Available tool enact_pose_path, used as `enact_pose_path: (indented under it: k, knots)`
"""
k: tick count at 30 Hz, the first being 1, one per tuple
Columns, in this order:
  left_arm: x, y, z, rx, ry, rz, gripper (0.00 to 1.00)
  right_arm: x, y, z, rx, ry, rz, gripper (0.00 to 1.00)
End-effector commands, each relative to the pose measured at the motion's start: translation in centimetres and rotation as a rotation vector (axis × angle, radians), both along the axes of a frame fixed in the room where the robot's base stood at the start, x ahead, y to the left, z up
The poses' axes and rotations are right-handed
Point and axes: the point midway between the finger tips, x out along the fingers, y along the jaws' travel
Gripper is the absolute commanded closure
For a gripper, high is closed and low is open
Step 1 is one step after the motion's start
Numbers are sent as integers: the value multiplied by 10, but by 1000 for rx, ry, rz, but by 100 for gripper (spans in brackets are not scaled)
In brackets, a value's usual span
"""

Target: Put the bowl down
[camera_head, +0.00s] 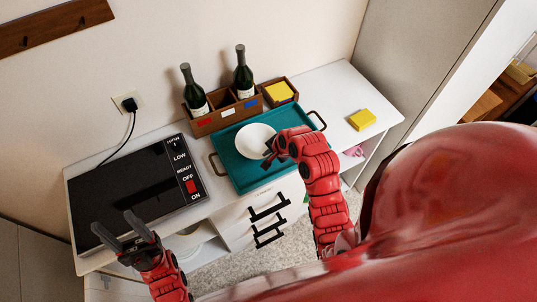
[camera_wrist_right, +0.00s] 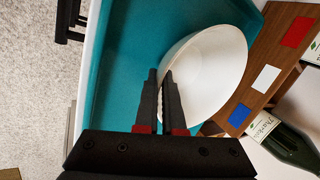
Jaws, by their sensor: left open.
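The white bowl (camera_head: 255,138) is over the teal tray (camera_head: 233,176), inside its outline. My right gripper (camera_head: 268,154) is at the bowl's near right side. In the right wrist view the fingers (camera_wrist_right: 163,85) are close together with the rim of the bowl (camera_wrist_right: 212,70) between them. The fingers hide part of the rim. I cannot tell whether the bowl's base touches the tray (camera_wrist_right: 125,85). My left gripper (camera_head: 113,224) is open and empty, over the front left of the black cooktop.
A black cooktop (camera_head: 130,185) lies left of the tray. Behind the tray, a wooden box (camera_head: 226,113) holds two dark bottles (camera_head: 244,75) and a yellow block (camera_head: 279,91). Another yellow block (camera_head: 362,119) lies on the white counter to the right, with bare counter around it.

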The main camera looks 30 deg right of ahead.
Motion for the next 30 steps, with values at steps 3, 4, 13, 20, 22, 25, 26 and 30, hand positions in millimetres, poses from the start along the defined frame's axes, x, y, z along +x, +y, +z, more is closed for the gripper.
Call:
enact_pose_path:
  k: [3, 4, 13, 20, 22, 25, 26, 30]
  knots:
    - [0, 0, 0, 0, 0, 0, 43, 0, 0, 0, 0, -1, 0, 73]
    - [0, 0, 0, 0, 0, 0, 43, 0, 0, 0, -1, -1, 0, 68]
    - [0, 0, 0, 0, 0, 0, 43, 0, 0, 1, -1, -1, 0, 65]
    - [0, 0, -8, 0, 0, 0, 43, -6, -3, 15, 1, -5, 0, 65]
    - [0, 0, -12, 0, 0, 0, 43, -11, -5, 25, -1, -7, -1, 65]
    - [0, 0, -9, 0, 0, 0, 43, -21, -10, 48, -2, -6, -3, 65]
    - [0, 0, -9, 0, 0, 0, 43, -23, -11, 55, -4, -10, -2, 65]
    - [0, 0, 22, 0, -1, 0, 43, -37, -15, 87, -4, 0, -2, 65]
